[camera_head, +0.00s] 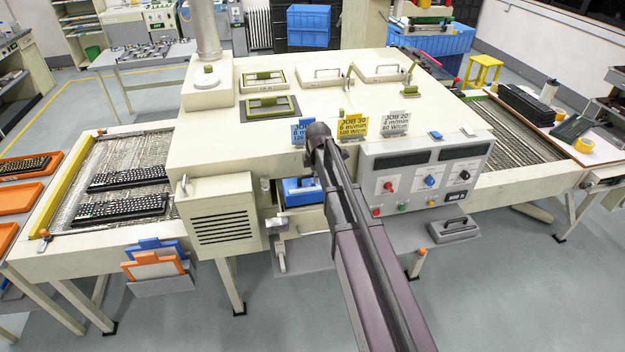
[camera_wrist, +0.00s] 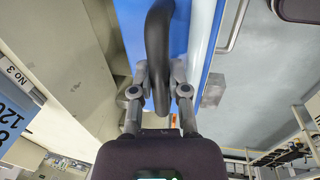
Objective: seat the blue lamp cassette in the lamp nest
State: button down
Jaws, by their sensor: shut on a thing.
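The blue lamp cassette (camera_head: 298,192) is at the opening in the front of the cream machine, partly hidden behind my arm. In the wrist view the cassette (camera_wrist: 204,38) is a long blue body with a black curved handle (camera_wrist: 158,40). My gripper (camera_wrist: 160,88) is shut on that handle. In the head view my gripper is hidden behind my own arm. The lamp nest (camera_head: 308,217) seems to be this pale front opening, mostly covered by the cassette and arm. I cannot tell how deep the cassette sits in it.
Blue, yellow and white job cards (camera_head: 353,127) stand above the opening. A control panel (camera_head: 425,180) with knobs is to its right, a louvred box (camera_head: 222,222) to its left. A grey block with a handle (camera_head: 454,229) lies on the shelf at right.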

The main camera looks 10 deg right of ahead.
jog(key=shift+w, duration=1.75)
notch_tip(320, 180, down, 10)
jog(key=b, duration=1)
jog(key=shift+f, duration=0.2)
jog(key=shift+s+f+b, duration=0.15)
jog(key=shift+f+b, duration=1.6)
jog(key=shift+b, duration=0.25)
dwell(1.9)
jog(key=c, duration=0.5)
grip_release()
jog(key=shift+c, duration=0.2)
